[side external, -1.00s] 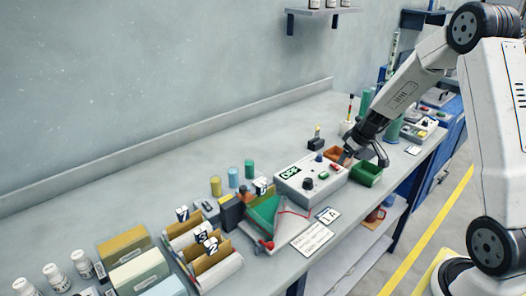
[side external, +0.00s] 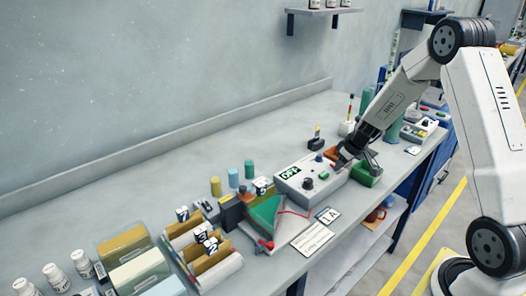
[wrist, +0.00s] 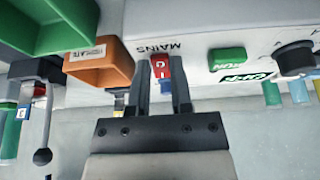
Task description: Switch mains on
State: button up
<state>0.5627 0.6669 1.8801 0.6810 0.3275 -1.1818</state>
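A white control box (side external: 330,183) stands on the bench in the side view, its small display (side external: 291,173) reading OFF. In the wrist view a red rocker switch (wrist: 160,66) sits on the box beside the word MAINS. The green RUN button (wrist: 227,60) is to its right, with a black knob (wrist: 294,60) farther along. My gripper (wrist: 160,80) is open and empty, its two fingers on either side of the red switch in this view. In the side view my gripper (side external: 347,158) is at the box's right end. I cannot tell whether it touches the switch.
An orange bin (wrist: 98,64) and a green bin (side external: 366,178) are close by the box's right end. A card marked 1A (side external: 327,215) lies in front of it.

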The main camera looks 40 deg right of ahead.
grip_shut()
jog(key=shift+w+a+r+g, duration=0.1)
jog(key=shift+w+g, duration=0.1)
jog(key=shift+g, duration=0.1)
jog(key=shift+w+r+g, duration=0.1)
jog(key=shift+w+g, duration=0.05)
jog(key=shift+g, duration=0.55)
jog(key=shift+w+r+g, duration=0.1)
jog(key=shift+w+g, duration=0.15)
jog(key=shift+g, duration=0.95)
